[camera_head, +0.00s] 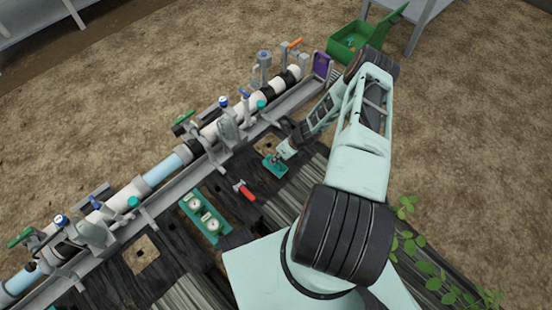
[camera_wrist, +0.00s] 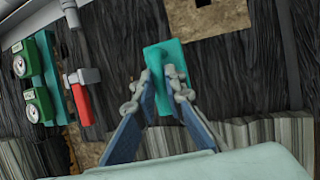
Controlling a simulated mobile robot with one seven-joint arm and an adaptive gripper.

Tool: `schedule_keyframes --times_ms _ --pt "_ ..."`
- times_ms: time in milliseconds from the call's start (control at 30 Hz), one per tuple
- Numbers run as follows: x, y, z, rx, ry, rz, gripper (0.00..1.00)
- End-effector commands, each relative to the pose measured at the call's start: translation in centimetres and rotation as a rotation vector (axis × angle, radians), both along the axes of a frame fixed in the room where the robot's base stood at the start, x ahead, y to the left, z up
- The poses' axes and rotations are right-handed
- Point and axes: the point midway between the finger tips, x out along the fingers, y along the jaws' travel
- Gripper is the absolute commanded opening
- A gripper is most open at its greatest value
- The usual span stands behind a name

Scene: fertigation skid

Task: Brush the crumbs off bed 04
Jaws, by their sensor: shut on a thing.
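My gripper (camera_head: 281,158) is shut on a flat teal block, probably the brush (camera_head: 275,168), low over the dark slatted deck. In the wrist view the gripper's fingertips (camera_wrist: 158,75) are on either side of the teal brush (camera_wrist: 156,55); its underside is hidden. I cannot tell whether it touches the deck. A tan square patch with a dark hole (camera_head: 266,144) lies just beyond the brush. It also shows at the top of the wrist view (camera_wrist: 228,17). A second tan patch (camera_head: 141,253) lies at lower left. I cannot read a bed number or make out crumbs.
A red-handled valve or tool (camera_head: 245,190) and a green panel with round gauges (camera_head: 190,203) are left of my gripper. A pipe run with valves (camera_head: 165,170) borders the deck. A green bin (camera_head: 352,42) stands behind. A leafy plant (camera_head: 425,268) is at lower right.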

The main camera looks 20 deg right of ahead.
Motion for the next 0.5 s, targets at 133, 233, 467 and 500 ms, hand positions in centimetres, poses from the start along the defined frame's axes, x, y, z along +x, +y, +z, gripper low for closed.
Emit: schedule_keyframes --times_ms 133,233,467,500 --pt "0.01 0.01 -0.4 0.0 0.0 0.0 0.0" --pt "0.01 0.01 -0.61 0.0 0.0 0.0 0.0" --pt "0.0 0.01 -1.07 0.0 0.0 0.0 0.0" --pt "0.01 0.01 -1.15 0.0 0.0 0.0 0.0"
